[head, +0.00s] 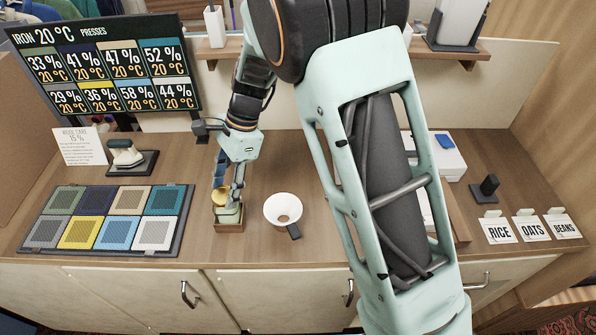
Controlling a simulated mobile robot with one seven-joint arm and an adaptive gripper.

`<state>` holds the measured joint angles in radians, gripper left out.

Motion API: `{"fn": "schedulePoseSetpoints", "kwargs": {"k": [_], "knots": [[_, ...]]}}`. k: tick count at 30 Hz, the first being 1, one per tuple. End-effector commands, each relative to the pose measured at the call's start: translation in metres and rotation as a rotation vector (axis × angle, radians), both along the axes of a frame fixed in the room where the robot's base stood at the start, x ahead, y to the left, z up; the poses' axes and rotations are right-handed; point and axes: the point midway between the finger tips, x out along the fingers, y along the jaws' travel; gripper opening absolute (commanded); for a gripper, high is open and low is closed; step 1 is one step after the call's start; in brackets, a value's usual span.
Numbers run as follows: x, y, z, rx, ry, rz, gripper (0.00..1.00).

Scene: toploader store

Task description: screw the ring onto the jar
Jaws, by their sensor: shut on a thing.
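The jar (228,216) is small and pale green and stands upright in a wooden block (229,227) on the counter. The ring (219,197) is a gold-yellow piece at the jar's top. My gripper (226,198) points down over the jar and is shut on the ring. The fingers hide part of the ring and the jar's mouth. I cannot tell whether the ring sits level or touches the jar's thread.
A white funnel (284,208) with a dark handle lies just right of the jar. A tray of coloured swatches (172,246) and a small iron (126,152) are on the left. Label cards (531,228) and a white box (443,148) are on the right.

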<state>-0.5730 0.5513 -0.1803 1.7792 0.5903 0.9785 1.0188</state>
Motion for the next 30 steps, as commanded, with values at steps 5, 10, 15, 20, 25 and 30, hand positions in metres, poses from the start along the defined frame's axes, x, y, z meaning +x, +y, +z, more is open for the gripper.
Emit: {"fn": "schedulePoseSetpoints", "kwargs": {"k": [5,10,15,20,25,30], "knots": [[-0.005,-0.002,0.003,-0.002,0.004,-0.313,0.11],[-0.007,-0.002,0.004,-0.002,0.002,-0.586,0.11],[-0.005,-0.002,-0.001,-0.002,0.001,-0.599,0.61],[-0.005,-0.002,-0.001,-0.001,0.001,-0.597,0.65],[-0.005,-0.002,0.001,0.0,0.0,-0.595,0.65],[-0.004,-0.007,0.016,0.002,-0.002,-0.594,0.65]]}}
